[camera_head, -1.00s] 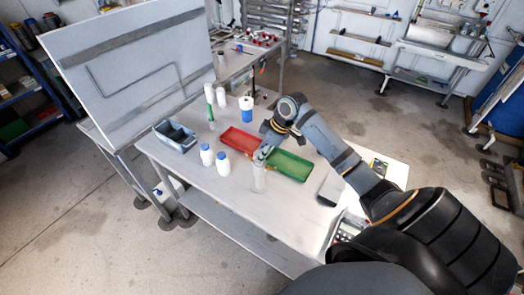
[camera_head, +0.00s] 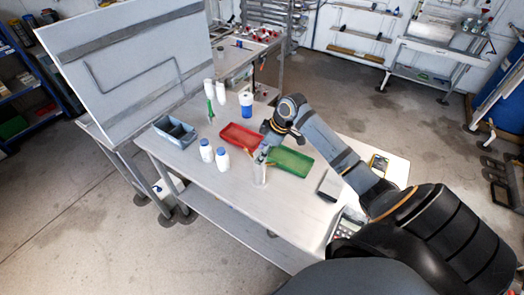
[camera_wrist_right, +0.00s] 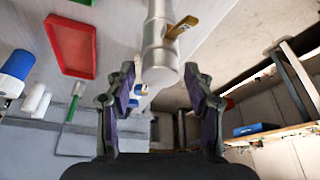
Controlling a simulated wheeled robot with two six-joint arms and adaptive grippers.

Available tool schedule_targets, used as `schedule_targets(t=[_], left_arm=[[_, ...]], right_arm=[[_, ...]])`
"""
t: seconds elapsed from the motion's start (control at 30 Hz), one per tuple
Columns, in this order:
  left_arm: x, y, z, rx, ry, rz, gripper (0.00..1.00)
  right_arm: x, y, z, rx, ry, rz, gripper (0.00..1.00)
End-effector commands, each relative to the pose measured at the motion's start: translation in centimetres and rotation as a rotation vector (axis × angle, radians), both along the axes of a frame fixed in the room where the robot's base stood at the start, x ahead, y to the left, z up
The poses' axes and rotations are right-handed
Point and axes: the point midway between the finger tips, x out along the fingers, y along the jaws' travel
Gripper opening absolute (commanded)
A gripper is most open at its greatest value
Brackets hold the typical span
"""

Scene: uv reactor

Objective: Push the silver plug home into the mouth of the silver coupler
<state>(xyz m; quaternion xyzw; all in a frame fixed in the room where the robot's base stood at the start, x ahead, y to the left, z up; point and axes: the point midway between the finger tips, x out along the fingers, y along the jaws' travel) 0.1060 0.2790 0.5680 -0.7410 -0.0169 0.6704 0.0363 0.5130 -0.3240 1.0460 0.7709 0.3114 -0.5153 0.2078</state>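The silver coupler (camera_head: 260,175) stands upright on the table, with orange-brass levers near its top. In the right wrist view a silver cylinder with a brass lever (camera_wrist_right: 181,27) ends in a round grey face, likely the silver plug (camera_wrist_right: 160,75) at the coupler's mouth. I cannot tell how deep the plug sits. My right gripper (camera_wrist_right: 160,82) has its fingers apart on either side of this end, with gaps visible. In the head view my right gripper (camera_head: 267,146) is just above the coupler and partly hides its top. My left gripper is out of view.
A red tray (camera_head: 240,135) and a green tray (camera_head: 290,162) lie behind and right of the coupler. White bottles (camera_head: 222,159), a blue bin (camera_head: 176,132) and a blue-and-white container (camera_head: 246,104) stand nearby. The table's front is clear.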

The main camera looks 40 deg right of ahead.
Motion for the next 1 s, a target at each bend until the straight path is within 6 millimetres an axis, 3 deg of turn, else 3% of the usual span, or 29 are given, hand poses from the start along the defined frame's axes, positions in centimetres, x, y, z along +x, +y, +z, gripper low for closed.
schedule_targets(t=[0.4, 0.8, 1.0], left_arm=[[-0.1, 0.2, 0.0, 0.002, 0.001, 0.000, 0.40], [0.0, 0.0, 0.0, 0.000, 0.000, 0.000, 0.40], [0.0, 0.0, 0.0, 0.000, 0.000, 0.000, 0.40]], right_arm=[[-0.1, -0.3, 0.6, -0.003, -0.002, -0.002, 0.64], [-2.6, -2.7, 8.7, -0.009, 0.000, 0.000, 0.64], [-3.2, -3.2, 10.6, -0.004, 0.000, 0.000, 0.64]])
